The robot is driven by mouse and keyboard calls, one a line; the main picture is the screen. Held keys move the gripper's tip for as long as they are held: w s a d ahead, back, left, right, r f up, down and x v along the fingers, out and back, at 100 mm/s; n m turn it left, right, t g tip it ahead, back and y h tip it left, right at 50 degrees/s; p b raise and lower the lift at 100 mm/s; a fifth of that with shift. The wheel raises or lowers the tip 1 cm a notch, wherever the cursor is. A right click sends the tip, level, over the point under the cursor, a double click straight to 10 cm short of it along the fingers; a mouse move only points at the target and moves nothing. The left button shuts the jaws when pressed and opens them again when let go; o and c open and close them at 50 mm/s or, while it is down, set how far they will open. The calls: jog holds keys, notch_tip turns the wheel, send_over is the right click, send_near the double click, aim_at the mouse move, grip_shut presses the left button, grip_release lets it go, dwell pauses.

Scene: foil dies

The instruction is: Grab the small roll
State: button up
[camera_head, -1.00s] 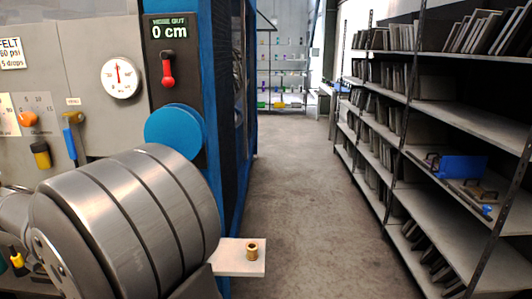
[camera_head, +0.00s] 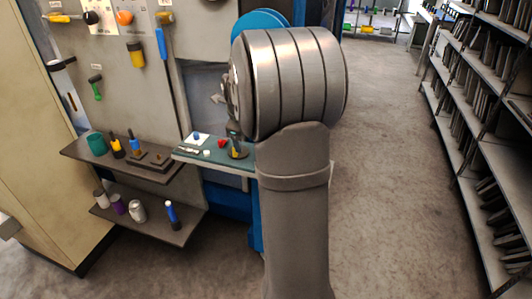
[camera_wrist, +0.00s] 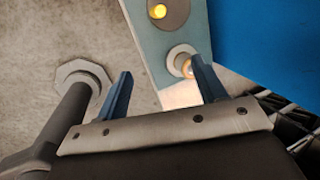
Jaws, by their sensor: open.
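In the wrist view, a small round piece with a pale ring and a glowing gold centre (camera_wrist: 182,62) sits near the end of the teal-topped shelf; it looks like the small roll, seen from above. A larger brown disc with a yellow centre (camera_wrist: 158,10) lies farther up the shelf, cut by the frame's top. My gripper (camera_wrist: 162,84) is open, its two blue fingers apart and nothing between them. The right finger appears just beside and below the pale ring; whether they touch I cannot tell. In the head view, my arm hides the shelf's right part and the gripper's fingers.
The teal-topped shelf (camera_head: 208,163) holds small items, including a red one (camera_head: 221,143). A blue panel (camera_wrist: 270,35) rises close right of it in the wrist view. Dark shelves (camera_head: 130,160) stand left, a rack (camera_head: 490,120) right. The aisle floor (camera_head: 385,150) is clear.

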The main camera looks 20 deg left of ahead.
jog(key=w+d+f+m+y, duration=0.2)
jog(key=w+d+f+m, duration=0.1)
jog(key=w+d+m, duration=0.5)
jog(key=shift+m, duration=0.4)
jog(key=a+f, duration=0.1)
jog(key=f, duration=0.1)
jog(key=a+f, duration=0.1)
jog(key=f, duration=0.1)
jog(key=a+f, duration=0.1)
jog(key=f, duration=0.1)
jog(key=shift+s, duration=0.25)
jog(key=c, duration=1)
